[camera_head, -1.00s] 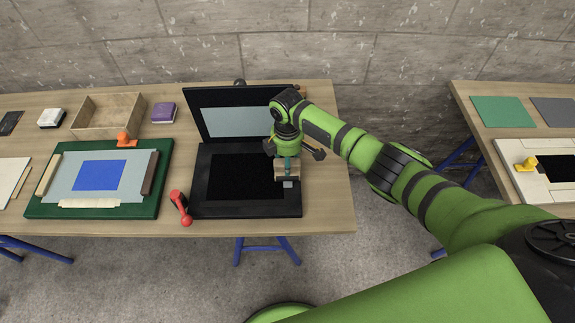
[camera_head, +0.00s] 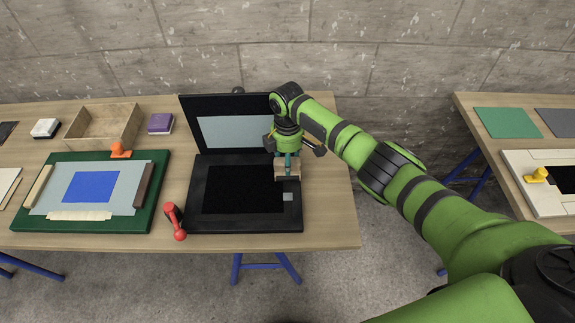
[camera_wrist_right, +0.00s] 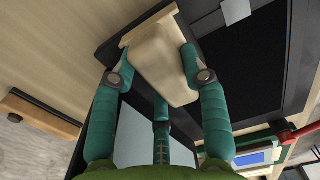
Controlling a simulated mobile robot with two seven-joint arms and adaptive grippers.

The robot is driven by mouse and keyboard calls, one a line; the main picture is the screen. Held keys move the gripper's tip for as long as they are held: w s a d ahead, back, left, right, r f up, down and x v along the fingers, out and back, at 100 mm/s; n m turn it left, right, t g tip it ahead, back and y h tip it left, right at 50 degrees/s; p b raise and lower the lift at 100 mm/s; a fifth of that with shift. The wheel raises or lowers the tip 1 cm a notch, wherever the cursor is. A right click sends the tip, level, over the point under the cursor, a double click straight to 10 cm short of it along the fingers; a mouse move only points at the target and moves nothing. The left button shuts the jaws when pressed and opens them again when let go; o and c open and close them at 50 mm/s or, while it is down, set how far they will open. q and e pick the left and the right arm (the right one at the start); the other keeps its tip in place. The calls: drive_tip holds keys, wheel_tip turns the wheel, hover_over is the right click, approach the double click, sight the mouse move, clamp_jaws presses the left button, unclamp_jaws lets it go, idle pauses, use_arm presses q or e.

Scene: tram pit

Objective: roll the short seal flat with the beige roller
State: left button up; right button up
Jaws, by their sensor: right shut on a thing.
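My right gripper (camera_head: 288,158) is shut on a beige block-shaped piece (camera_head: 287,171), likely the beige roller. In the wrist view the right gripper (camera_wrist_right: 160,75) clasps the beige piece (camera_wrist_right: 160,62) between its teal fingers. It is over the right border of an open black case (camera_head: 205,220); I cannot tell if it touches. A small light grey patch (camera_head: 288,197), perhaps the short seal, lies on that border just in front of the held piece. The grey patch (camera_wrist_right: 236,10) also shows at the top of the wrist view. My left gripper is not in view.
The case's raised lid (camera_head: 230,106) stands behind the gripper. A red-handled tool (camera_head: 174,222) lies left of the case. A green board (camera_head: 158,207) with strips and an orange-handled tool (camera_head: 121,150) is farther left. Bare bench (camera_head: 332,215) is right of the case.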

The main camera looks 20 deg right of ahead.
drive_tip(key=shift+w, duration=0.3)
drive_tip(key=shift+r, duration=0.1)
idle(0.4)
idle(0.4)
